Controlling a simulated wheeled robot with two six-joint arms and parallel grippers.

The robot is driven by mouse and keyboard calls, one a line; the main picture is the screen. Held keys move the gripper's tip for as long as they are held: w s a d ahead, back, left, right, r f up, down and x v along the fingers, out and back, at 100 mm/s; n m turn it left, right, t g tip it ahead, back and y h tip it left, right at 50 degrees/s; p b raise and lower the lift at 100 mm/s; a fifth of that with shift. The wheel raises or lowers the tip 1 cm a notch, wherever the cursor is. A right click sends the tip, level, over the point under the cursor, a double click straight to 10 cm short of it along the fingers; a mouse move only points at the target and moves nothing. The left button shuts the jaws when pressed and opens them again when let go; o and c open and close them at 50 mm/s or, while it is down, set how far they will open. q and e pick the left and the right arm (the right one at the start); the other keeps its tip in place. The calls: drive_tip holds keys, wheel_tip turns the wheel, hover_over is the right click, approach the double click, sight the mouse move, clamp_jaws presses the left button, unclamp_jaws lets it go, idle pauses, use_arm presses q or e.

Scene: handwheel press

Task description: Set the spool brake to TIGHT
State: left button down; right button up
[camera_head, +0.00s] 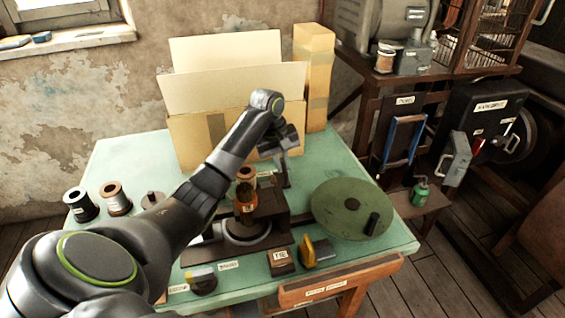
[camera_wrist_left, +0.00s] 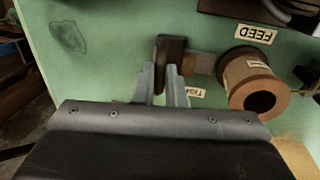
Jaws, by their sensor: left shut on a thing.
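My left gripper (camera_head: 283,158) reaches over the back of the green bench. In the left wrist view its two fingers (camera_wrist_left: 165,75) are shut on a dark brown brake lever (camera_wrist_left: 173,48). A small white label (camera_wrist_left: 190,92), partly hidden by a finger and seeming to read TIGHT upside down, lies beside the fingers. In the head view the spool (camera_head: 246,172) stands left of the gripper, and the lever cannot be made out clearly. My right gripper is out of view.
A FEED label (camera_wrist_left: 255,33) lies past the spool. The press (camera_head: 268,205) stands in front of the gripper, with a green handwheel (camera_head: 352,208) to its right. Cardboard boxes (camera_head: 232,88) stand close behind. Loose spools (camera_head: 116,198) stand at the left. The bench's far right corner is clear.

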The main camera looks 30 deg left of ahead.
use_arm(q)
drive_tip(key=shift+s+a+r+p, duration=0.15)
drive_tip(key=shift+a+p, duration=0.05)
drive_tip(key=shift+p, duration=0.2)
drive_tip(key=s+a+p, duration=0.2)
drive_tip(key=s+p, duration=0.1)
drive_tip(key=shift+s+a+p, duration=0.15)
drive_tip(key=shift+a+p, duration=0.25)
drive_tip(key=shift+f, duration=0.2)
drive_tip(key=c, duration=1.5)
unclamp_jaws()
drive_tip(key=shift+s+a, duration=0.1)
drive_tip(key=shift+s, duration=0.05)
drive_tip(key=shift+r, duration=0.1)
